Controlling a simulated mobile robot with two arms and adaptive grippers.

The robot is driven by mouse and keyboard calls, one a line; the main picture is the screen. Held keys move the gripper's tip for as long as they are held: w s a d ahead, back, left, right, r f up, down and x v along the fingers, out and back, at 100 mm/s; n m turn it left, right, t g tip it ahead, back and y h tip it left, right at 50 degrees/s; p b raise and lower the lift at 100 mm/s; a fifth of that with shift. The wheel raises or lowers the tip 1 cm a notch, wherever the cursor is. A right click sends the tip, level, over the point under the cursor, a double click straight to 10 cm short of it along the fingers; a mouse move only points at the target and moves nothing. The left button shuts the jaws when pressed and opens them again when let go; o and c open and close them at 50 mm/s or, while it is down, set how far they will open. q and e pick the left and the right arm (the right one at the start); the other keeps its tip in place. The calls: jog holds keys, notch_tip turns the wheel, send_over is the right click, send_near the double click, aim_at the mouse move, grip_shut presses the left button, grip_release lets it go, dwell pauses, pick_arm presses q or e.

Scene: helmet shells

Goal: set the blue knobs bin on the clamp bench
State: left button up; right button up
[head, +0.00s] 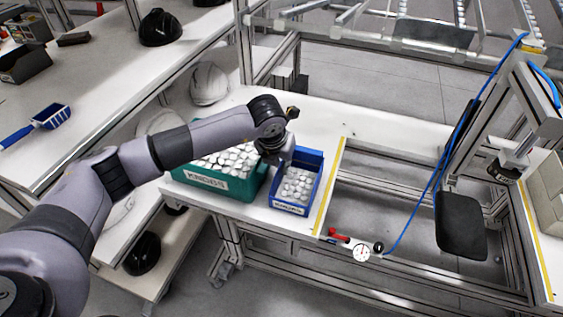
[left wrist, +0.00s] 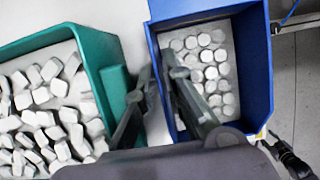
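The blue bin (head: 305,181) is full of white round knobs and has a white label on its front. It stands on the white bench top (head: 322,117), just left of a yellow edge strip. My left gripper (head: 274,152) is at the bin's left wall. In the left wrist view, the blue bin (left wrist: 258,65) shows with one finger of my left gripper (left wrist: 159,68) inside it and the other outside. The fingertips are close together on the left wall. Any lift off the surface is not visible. My right gripper is not in view.
A green bin (head: 213,186) of white pieces stands close left of the blue one. A red-handled clamp (head: 338,236) and a dial gauge (head: 361,252) sit on the front rail. An open frame lies right of the yellow strip.

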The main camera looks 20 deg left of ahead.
pick_arm(q)
jog(key=shift+r, duration=0.15)
jog(key=b+v, duration=0.2)
jog(key=v, duration=1)
dwell(0.3)
